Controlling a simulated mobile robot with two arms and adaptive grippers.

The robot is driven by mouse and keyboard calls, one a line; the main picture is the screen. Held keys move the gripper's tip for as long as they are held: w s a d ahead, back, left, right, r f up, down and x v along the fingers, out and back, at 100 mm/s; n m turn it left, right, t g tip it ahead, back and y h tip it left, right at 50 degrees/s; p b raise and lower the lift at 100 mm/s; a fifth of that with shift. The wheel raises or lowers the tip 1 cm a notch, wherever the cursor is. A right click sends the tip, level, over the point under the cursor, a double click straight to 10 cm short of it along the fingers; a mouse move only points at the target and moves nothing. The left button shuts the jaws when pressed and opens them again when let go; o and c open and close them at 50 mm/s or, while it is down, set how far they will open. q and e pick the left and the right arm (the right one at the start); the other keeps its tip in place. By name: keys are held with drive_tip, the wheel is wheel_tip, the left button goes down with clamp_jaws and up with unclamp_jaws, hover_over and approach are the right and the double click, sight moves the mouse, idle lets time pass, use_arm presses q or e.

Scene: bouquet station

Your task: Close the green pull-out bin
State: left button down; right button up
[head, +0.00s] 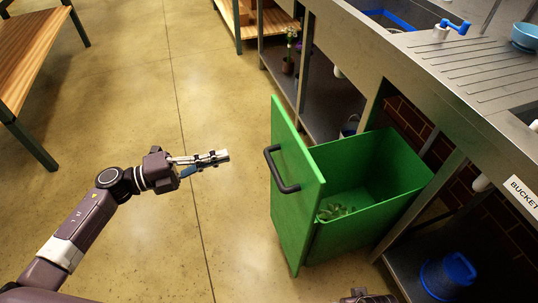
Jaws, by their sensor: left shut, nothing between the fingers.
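The green pull-out bin (365,165) stands out from under the metal counter, pulled open, with its inside in view. Its green front panel (295,205) faces left and carries a dark bar handle (279,169).
The metal counter (470,75) with sinks runs along the right. A blue bucket (447,276) sits under it by a BUCKET label (522,192). A vase with flowers (289,62) stands on a lower shelf. A wooden bench (35,45) is at upper left. The floor between is clear.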

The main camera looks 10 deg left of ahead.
sight(282, 141)
use_arm(q)
drive_tip(key=x, duration=1.4)
drive_tip(key=shift+s+d+r, duration=0.15)
drive_tip(key=shift+s, duration=0.1)
